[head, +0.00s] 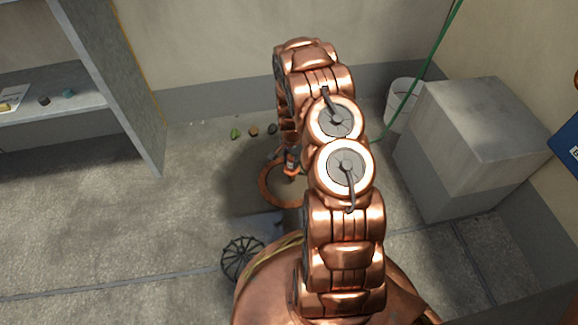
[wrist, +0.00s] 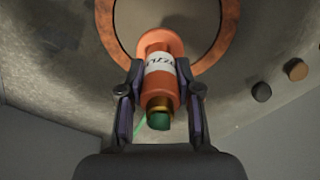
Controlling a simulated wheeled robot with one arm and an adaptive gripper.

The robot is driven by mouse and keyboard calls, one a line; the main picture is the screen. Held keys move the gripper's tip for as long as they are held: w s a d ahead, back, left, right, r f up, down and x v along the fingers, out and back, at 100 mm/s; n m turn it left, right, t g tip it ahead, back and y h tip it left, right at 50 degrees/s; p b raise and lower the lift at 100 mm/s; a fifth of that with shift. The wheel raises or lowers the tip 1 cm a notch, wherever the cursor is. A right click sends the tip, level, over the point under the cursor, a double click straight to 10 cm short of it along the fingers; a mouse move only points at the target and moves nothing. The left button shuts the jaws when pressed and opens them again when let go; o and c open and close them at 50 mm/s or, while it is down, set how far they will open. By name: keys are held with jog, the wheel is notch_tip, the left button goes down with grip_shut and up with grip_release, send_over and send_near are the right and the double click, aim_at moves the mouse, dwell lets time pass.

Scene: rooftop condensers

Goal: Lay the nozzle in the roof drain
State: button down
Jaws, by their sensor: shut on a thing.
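The nozzle (wrist: 160,72) is an orange cylinder with a white label, a brass collar and a green end. My gripper (wrist: 161,92) is shut on it, one finger on each side. The roof drain's copper ring (wrist: 229,30) shows at the top of the wrist view, and the nozzle's far end overlaps the drain opening there. I cannot tell its height above the drain. In the head view the nozzle (head: 291,160) is a small orange patch beside the copper ring (head: 266,187). My arm hides part of the ring and most of my gripper.
A black domed grate (head: 242,259) lies on the floor in front of the drain. Several small stones (head: 253,131) lie behind it. A grey block (head: 470,150), a white bucket (head: 400,105) and a green hose (head: 430,60) are at right. A shelf (head: 60,115) stands left.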

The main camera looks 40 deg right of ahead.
aim_at(289, 170)
jog(key=shift+w+f, duration=0.1)
jog(key=shift+w, duration=0.6)
jog(key=shift+a+f+b, duration=0.1)
jog(key=shift+f+b, duration=1)
jog(key=shift+f, duration=0.8)
jog(key=c, duration=0.8)
grip_release()
